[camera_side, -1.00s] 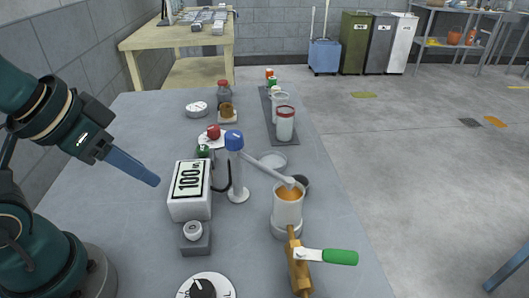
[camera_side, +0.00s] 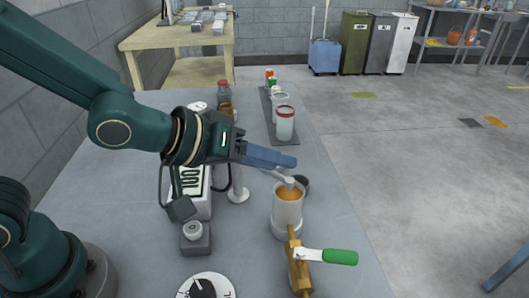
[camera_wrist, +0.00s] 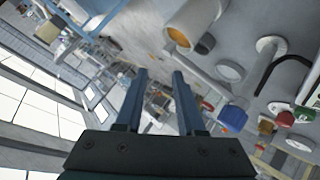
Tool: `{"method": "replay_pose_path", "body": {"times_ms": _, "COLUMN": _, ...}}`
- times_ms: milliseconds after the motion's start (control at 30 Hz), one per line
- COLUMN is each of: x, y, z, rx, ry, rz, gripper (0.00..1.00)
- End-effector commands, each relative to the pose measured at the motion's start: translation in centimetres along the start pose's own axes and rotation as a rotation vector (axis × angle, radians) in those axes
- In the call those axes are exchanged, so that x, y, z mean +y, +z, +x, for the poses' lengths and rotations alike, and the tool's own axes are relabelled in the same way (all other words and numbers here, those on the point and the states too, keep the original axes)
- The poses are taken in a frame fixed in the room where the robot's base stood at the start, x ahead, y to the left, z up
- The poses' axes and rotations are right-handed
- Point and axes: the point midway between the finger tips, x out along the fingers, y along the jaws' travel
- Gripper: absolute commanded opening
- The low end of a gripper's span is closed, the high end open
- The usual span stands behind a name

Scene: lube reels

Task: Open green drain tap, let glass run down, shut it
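The green tap handle (camera_side: 340,257) sticks out to the right from a brass valve (camera_side: 299,268) at the front of the table. Behind the valve stands a pale cylindrical cup (camera_side: 287,212) with amber liquid in it; it also shows at the top of the wrist view (camera_wrist: 192,22). A pale rod or spout (camera_side: 283,178) reaches its rim. My gripper (camera_side: 292,160) is above and behind the cup, pointing right, clear of the handle. In the wrist view its two fingers (camera_wrist: 160,75) are apart with nothing gripped between them.
A white display box (camera_side: 190,195) is partly hidden by my arm. A grey block with a white button (camera_side: 194,237) and a round dial (camera_side: 205,287) are at the front left. A red-lidded jar (camera_side: 285,124) stands on a dark mat behind. Floor right of the table is open.

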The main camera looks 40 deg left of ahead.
Motion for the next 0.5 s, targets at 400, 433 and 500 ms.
{"method": "replay_pose_path", "body": {"times_ms": 400, "x": 8.1, "y": 9.9, "z": 4.0, "rx": -0.195, "ry": 0.443, "rz": -0.579, "gripper": 0.38}}
{"method": "replay_pose_path", "body": {"times_ms": 433, "x": 8.4, "y": 10.6, "z": 3.9, "rx": -0.216, "ry": 0.467, "rz": -0.620, "gripper": 0.38}}
{"method": "replay_pose_path", "body": {"times_ms": 500, "x": 9.1, "y": 12.1, "z": 3.6, "rx": -0.269, "ry": 0.516, "rz": -0.716, "gripper": 0.38}}
